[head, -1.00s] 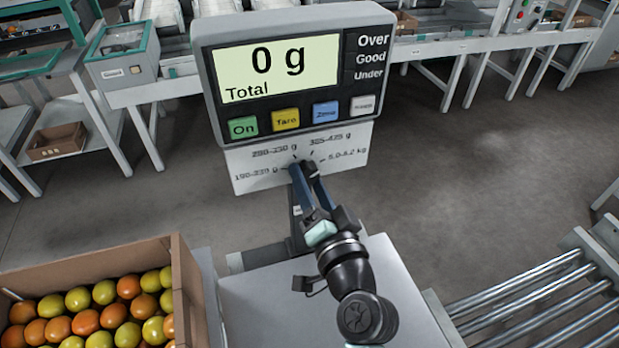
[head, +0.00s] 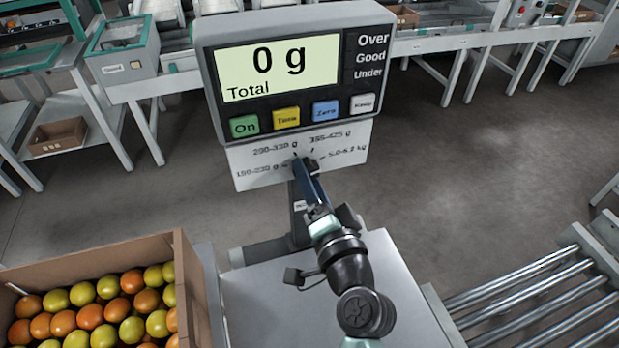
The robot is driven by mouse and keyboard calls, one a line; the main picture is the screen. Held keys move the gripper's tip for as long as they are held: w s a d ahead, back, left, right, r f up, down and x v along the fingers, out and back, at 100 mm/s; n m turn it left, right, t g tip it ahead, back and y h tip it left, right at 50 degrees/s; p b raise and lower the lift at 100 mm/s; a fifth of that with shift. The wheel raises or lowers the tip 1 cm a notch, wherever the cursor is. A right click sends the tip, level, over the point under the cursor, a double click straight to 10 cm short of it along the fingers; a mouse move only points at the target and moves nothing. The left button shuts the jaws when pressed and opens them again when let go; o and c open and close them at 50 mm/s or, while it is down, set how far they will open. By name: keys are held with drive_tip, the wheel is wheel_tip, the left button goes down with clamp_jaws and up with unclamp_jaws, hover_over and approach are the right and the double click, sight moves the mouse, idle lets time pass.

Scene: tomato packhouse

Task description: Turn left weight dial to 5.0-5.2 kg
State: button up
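The scale (head: 290,70) stands upright with its display reading 0 g and "Total". Below its buttons is a white dial panel (head: 250,172) with printed ranges around one spot: 180-220 g at left, 280-330 g upper left, 365-425 g upper right, and 5.0-5.2 kg at right. The dial itself is hidden behind my fingertips, so its setting cannot be read. My gripper (head: 301,167) reaches up to that spot. Its blue fingers are seen nearly edge-on, one covering the other, so the gap between them and any grip on the dial do not show.
A cardboard box (head: 90,262) of red, orange and green tomatoes is at lower left. A pale scale platform (head: 265,312) lies under my arm. A roller conveyor (head: 530,300) is at lower right. Grey floor is clear beyond the platform at right.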

drive_tip(key=o, duration=0.4)
drive_tip(key=shift+o, duration=0.2)
drive_tip(key=b+v, duration=0.2)
drive_tip(key=v, duration=1.1)
